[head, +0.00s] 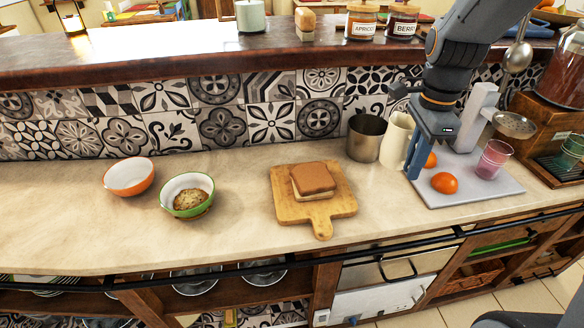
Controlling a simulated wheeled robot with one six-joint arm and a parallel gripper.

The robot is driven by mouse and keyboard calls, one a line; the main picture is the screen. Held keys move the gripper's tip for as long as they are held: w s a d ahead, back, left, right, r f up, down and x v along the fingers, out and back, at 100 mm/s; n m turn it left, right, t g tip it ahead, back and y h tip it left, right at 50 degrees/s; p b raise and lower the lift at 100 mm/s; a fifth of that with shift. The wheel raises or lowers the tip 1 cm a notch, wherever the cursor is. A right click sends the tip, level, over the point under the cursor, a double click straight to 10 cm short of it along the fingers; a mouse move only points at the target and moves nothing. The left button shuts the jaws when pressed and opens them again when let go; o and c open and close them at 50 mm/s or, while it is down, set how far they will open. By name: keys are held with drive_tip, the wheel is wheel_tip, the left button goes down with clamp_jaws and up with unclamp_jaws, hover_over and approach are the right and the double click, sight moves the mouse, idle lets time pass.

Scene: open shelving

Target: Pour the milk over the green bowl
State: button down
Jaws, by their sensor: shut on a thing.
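The green bowl (187,195) stands on the counter left of centre, white inside with a brown, grainy, roundish food in it. A cream-coloured jug (396,141), which looks like the milk jug, stands upright at the back right of the counter. Its contents cannot be seen. My gripper (413,160) points down at the jug's right side and is shut on it, seemingly at the handle, which the fingers hide. I cannot tell whether the jug is lifted off the counter.
A metal cup (365,137) stands just left of the jug. A grey board (470,196) with oranges (444,183) and a pink glass (492,159) lies to the right. A wooden board (322,226) with bread and an orange bowl (129,176) are further left. A raised ledge (200,57) runs behind.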

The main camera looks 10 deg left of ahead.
drive_tip(key=w+a+r+p, duration=0.15)
drive_tip(key=a+p, duration=0.25)
drive_tip(key=a, duration=1.3)
drive_tip(key=w+a+p, duration=0.3)
drive_tip(key=a+p, duration=0.1)
drive_tip(key=a, duration=1.3)
drive_tip(key=s+a+f+p, duration=0.1)
drive_tip(key=s+a+p, duration=0.1)
drive_tip(key=s+a, duration=0.4)
drive_tip(key=s+a+f+p, duration=0.1)
drive_tip(key=s+a, duration=0.5)
drive_tip(key=a, duration=0.7)
drive_tip(key=s+a+f+p, duration=0.2)
drive_tip(key=s+a, duration=0.4)
drive_tip(key=a, duration=0.4)
drive_tip(key=shift+s+p, duration=0.25)
drive_tip(key=shift+p, duration=0.05)
drive_tip(key=shift+d+r, duration=0.15)
